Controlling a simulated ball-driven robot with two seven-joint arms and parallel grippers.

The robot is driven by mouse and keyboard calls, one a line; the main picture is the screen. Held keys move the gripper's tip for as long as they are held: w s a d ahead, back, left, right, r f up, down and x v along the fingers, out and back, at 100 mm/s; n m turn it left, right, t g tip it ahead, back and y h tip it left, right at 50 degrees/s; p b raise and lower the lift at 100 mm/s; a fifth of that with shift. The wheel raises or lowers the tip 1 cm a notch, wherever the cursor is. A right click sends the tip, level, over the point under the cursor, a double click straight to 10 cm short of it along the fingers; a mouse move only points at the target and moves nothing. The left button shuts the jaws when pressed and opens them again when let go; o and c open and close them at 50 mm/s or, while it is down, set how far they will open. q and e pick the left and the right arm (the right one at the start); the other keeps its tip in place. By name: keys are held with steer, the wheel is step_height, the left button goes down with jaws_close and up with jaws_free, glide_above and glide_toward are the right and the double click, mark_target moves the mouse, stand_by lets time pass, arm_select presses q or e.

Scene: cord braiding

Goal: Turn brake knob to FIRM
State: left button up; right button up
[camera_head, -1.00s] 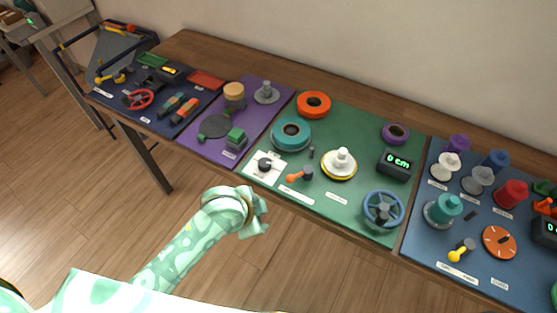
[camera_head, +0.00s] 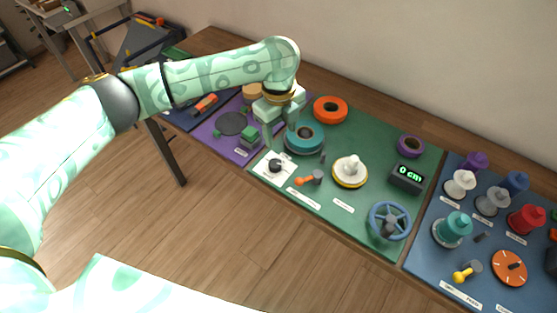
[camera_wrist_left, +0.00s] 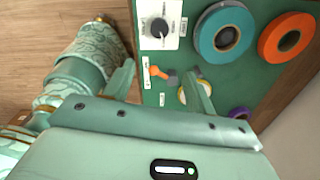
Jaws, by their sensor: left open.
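The brake knob is a small black knob (camera_head: 275,165) on a white square plate (camera_head: 264,173), at the front left of the green mat. The knob also shows at the top of the left wrist view (camera_wrist_left: 158,27), with small marks around it on its plate. Its setting is too small to read. My left gripper (camera_head: 281,140) is open, above the green mat just behind the knob in the head view. Its two fingers are apart and empty in the left wrist view (camera_wrist_left: 161,80), where the knob lies beyond the fingertips. My right gripper is not in view.
Close to the knob stand a teal spool (camera_head: 304,139) and an orange lever (camera_head: 305,181). A white-and-yellow piece (camera_head: 350,171), an orange ring (camera_head: 330,110), a display reading 0 cm (camera_head: 407,178) and a blue wheel (camera_head: 390,220) share the mat.

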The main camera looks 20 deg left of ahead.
mark_target(276, 164)
arm_select(q)
steer(key=f+b, duration=0.2)
steer(key=f, duration=0.2)
steer(key=a+f+b, duration=0.1)
steer(key=f+b, duration=0.1)
steer(key=f, duration=0.3)
steer(key=w+f+b, duration=0.1)
steer(key=f+b, duration=0.1)
steer(key=f, duration=0.3)
steer(key=shift+a+f, duration=0.1)
steer(key=shift+a, duration=0.2)
steer(key=shift+s, duration=0.1)
steer(key=c, duration=1)
